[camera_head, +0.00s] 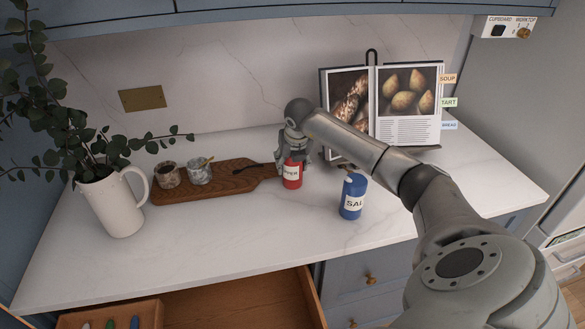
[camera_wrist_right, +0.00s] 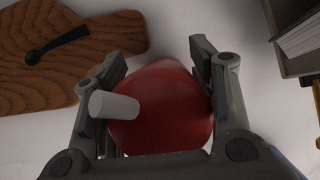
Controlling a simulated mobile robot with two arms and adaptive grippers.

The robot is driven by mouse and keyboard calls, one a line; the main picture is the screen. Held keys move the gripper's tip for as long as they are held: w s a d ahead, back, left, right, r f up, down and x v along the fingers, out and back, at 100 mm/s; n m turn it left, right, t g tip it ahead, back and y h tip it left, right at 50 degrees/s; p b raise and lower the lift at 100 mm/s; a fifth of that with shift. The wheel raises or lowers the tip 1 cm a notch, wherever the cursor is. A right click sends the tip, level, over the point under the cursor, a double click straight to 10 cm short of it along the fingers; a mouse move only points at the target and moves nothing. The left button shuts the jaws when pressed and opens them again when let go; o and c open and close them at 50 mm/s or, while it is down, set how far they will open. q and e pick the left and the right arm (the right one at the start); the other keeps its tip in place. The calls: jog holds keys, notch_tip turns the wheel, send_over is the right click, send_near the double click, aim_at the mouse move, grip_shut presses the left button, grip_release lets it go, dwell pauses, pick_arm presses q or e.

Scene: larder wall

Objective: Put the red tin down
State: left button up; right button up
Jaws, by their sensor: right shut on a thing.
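The red tin (camera_head: 292,175), with a white label, is upright at the right end of the wooden board, at or just above the worktop; I cannot tell if it touches. My right gripper (camera_head: 293,156) is shut on it from above. In the right wrist view the tin's red top (camera_wrist_right: 165,110), with a pale spout or knob, lies between the two fingers of my right gripper (camera_wrist_right: 160,85). My left gripper is not in view.
The white worktop (camera_head: 240,235) is clear in front. A blue tin (camera_head: 353,197) stands to the right. A wooden board (camera_head: 225,183) holds two small pots (camera_head: 200,171). A cookbook (camera_head: 405,100) on a stand is behind; a jug (camera_head: 115,205) with leaves is left. A drawer (camera_head: 240,305) is open below.

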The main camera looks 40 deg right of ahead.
jog(key=shift+c, duration=0.7)
jog(key=shift+w+r+b, duration=0.1)
jog(key=shift+r+b, duration=0.4)
jog(key=shift+r, duration=0.05)
pick_arm(q)
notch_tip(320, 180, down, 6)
jog(key=b, duration=0.5)
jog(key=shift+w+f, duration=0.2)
pick_arm(e)
jog(key=s+a+r, duration=0.6)
jog(key=s+r, duration=0.6)
jog(key=shift+s+a, duration=0.25)
jog(key=shift+a, duration=0.15)
